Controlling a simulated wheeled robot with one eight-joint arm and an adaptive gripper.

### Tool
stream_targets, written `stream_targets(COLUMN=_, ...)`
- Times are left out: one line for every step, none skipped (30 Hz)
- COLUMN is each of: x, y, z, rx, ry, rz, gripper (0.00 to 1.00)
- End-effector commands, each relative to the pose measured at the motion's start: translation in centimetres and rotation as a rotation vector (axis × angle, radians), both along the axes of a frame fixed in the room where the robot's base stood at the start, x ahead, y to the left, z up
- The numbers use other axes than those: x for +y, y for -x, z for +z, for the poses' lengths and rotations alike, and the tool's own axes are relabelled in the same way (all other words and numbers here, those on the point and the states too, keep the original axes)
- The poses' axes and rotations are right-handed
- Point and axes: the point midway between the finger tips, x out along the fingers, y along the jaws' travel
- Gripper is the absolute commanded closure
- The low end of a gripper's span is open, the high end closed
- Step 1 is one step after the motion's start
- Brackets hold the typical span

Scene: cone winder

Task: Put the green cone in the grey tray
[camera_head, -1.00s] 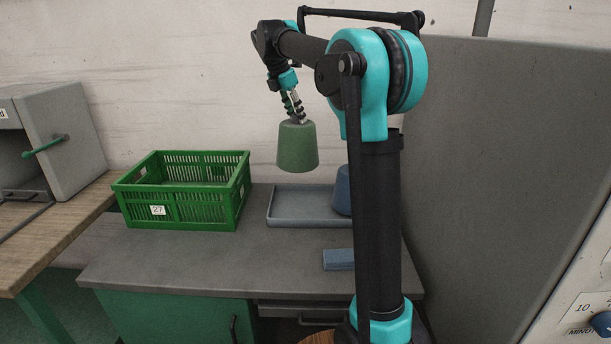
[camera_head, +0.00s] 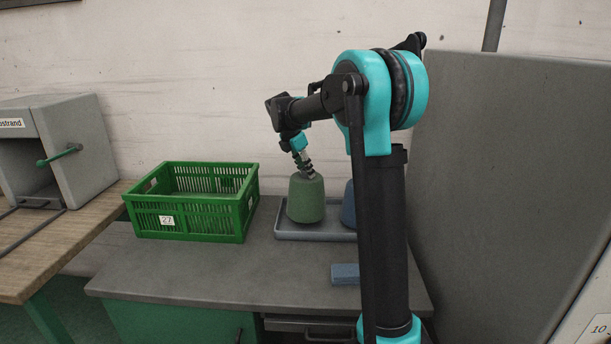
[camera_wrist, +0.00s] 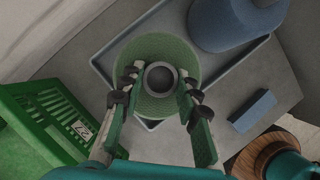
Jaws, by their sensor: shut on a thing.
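The green cone (camera_head: 306,199) is upright, with its wide end down, at the left part of the grey tray (camera_head: 292,236). Its base looks at or very near the tray floor; I cannot tell whether it touches. My gripper (camera_head: 308,174) is shut on the top of the green cone from above. In the wrist view the fingers (camera_wrist: 160,98) stand on both sides of the cone's round top opening, and the green cone (camera_wrist: 158,50) spreads out below them. The tray (camera_wrist: 107,73) shows around it there.
A blue cone (camera_head: 348,205) stands in the tray to the right, partly behind my arm. A blue block (camera_head: 345,273) lies on the bench in front of the tray. A green crate (camera_head: 190,224) stands to the left. A grey panel rises at the right.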

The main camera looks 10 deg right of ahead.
Motion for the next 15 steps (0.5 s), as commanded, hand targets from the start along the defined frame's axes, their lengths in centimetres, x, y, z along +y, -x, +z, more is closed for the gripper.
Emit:
stream_targets(x=0.0, y=0.0, z=-0.7, rx=0.0, ry=0.001, rz=0.0, gripper=1.0)
stream_targets(x=0.0, y=0.0, z=-1.1, rx=0.0, ry=0.001, rz=0.0, gripper=1.0)
stream_targets(x=0.0, y=0.0, z=-1.5, rx=0.0, ry=0.001, rz=0.0, gripper=1.0)
stream_targets(x=0.0, y=0.0, z=-1.8, rx=0.0, ry=0.001, rz=0.0, gripper=1.0)
stream_targets(x=0.0, y=0.0, z=-1.9, rx=0.0, ry=0.001, rz=0.0, gripper=1.0)
stream_targets(x=0.0, y=0.0, z=-2.1, rx=0.0, ry=0.001, rz=0.0, gripper=1.0)
stream_targets(x=0.0, y=0.0, z=-2.1, rx=0.0, ry=0.001, rz=0.0, gripper=1.0)
stream_targets(x=0.0, y=0.0, z=-2.1, rx=0.0, ry=0.001, rz=0.0, gripper=1.0)
stream_targets(x=0.0, y=0.0, z=-2.0, rx=0.0, ry=0.001, rz=0.0, gripper=1.0)
stream_targets(x=0.0, y=0.0, z=-2.0, rx=0.0, ry=0.001, rz=0.0, gripper=1.0)
stream_targets(x=0.0, y=0.0, z=-2.0, rx=0.0, ry=0.001, rz=0.0, gripper=1.0)
stream_targets(x=0.0, y=0.0, z=-2.0, rx=0.0, ry=0.001, rz=0.0, gripper=1.0)
stream_targets(x=0.0, y=0.0, z=-2.1, rx=0.0, ry=0.001, rz=0.0, gripper=1.0)
stream_targets(x=0.0, y=0.0, z=-2.1, rx=0.0, ry=0.001, rz=0.0, gripper=1.0)
stream_targets(x=0.0, y=0.0, z=-2.2, rx=0.0, ry=0.001, rz=0.0, gripper=1.0)
